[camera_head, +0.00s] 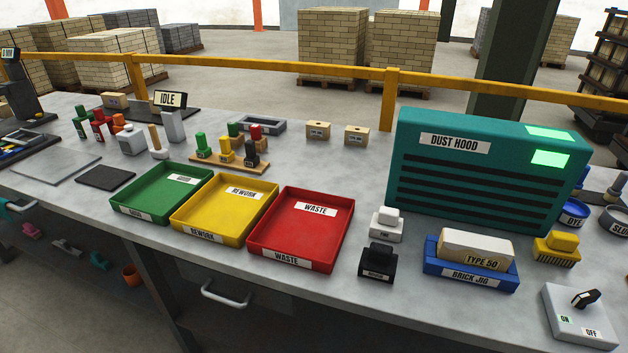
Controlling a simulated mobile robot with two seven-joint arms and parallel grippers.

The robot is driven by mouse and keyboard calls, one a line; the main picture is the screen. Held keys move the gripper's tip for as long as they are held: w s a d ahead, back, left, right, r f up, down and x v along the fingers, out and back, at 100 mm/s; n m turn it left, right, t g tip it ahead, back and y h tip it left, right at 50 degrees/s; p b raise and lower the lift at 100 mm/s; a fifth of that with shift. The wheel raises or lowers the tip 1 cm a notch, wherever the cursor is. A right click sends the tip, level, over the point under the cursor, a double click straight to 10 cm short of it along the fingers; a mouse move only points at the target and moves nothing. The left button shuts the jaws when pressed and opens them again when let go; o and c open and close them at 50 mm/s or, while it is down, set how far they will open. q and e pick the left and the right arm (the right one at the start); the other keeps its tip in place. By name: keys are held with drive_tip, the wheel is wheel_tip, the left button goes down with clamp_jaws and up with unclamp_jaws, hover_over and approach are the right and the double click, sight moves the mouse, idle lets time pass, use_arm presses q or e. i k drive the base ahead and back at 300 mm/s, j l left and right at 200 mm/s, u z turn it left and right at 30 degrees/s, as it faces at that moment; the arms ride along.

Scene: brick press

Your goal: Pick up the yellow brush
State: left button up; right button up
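The yellow brush (556,247) stands upright on the grey bench at the right, with a blocky yellow handle on top and dark bristles along its lower front edge. It is just right of the blue brick jig (470,277), with a narrow gap between them. A white block-shaped tool (386,224) and a black one (377,262) of similar shape stand left of the jig. Neither of my grippers is in view.
A pale brick (478,248) sits in the jig. The teal dust hood (485,170) stands behind the brush. A blue dye dish (573,213) is close behind right, and a switch box (580,315) is in front. Green, yellow and red trays fill the middle.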

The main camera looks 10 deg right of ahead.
sight(560, 249)
drive_tip(key=z, duration=1.85)
